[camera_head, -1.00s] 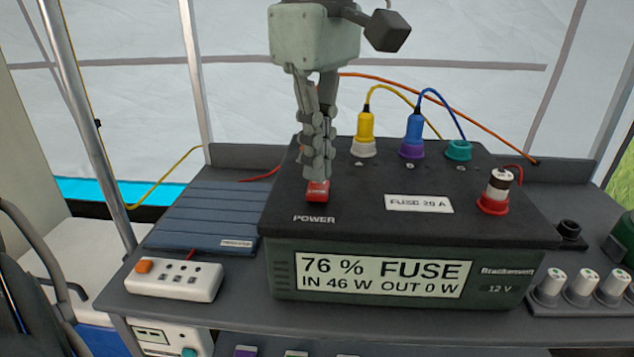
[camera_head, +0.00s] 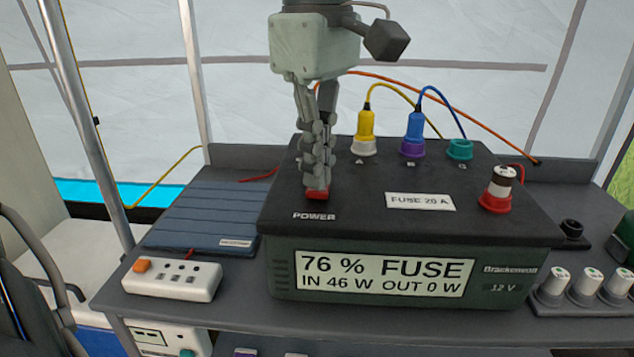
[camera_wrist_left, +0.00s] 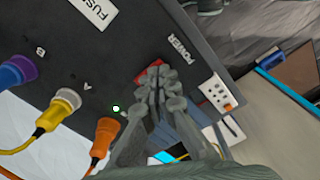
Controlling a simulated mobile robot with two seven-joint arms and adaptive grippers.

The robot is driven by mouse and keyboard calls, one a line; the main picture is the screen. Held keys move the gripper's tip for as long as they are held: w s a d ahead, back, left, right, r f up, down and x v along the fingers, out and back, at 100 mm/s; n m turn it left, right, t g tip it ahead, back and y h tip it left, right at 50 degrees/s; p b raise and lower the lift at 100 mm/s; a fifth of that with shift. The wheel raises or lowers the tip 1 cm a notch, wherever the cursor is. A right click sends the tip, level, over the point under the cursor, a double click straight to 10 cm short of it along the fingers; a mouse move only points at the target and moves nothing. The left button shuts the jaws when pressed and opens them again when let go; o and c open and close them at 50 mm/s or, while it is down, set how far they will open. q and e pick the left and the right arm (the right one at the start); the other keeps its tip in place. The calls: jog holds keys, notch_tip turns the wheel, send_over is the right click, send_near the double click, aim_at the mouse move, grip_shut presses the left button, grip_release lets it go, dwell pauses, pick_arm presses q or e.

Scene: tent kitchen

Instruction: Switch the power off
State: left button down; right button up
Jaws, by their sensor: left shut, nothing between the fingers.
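The dark power box (camera_head: 300,235) stands on the grey shelf, with a red rocker switch (camera_head: 318,196) behind the white POWER label (camera_head: 314,216). My left gripper (camera_head: 317,186) points down with its fingers closed together and empty. Its tips are at the switch, appear to touch it and hide much of it. In the left wrist view, the fingertips (camera_wrist_left: 160,74) overlap the red switch (camera_wrist_left: 149,71). The display (camera_head: 384,273) reads 76 %, FUSE, IN 46 W, OUT 0 W. My right gripper is not in view.
A fuse holder with a red base (camera_head: 495,203) is at the right. A white socket strip (camera_head: 174,278) lies at the left.

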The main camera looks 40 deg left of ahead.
pick_arm(q)
jog(key=shift+f+b, duration=0.3)
jog(key=shift+f, duration=0.2)
jog(key=shift+r, duration=0.1)
jog(key=shift+r+p, duration=2.9)
jog(key=shift+r, duration=0.65)
jog(key=shift+f, duration=0.1)
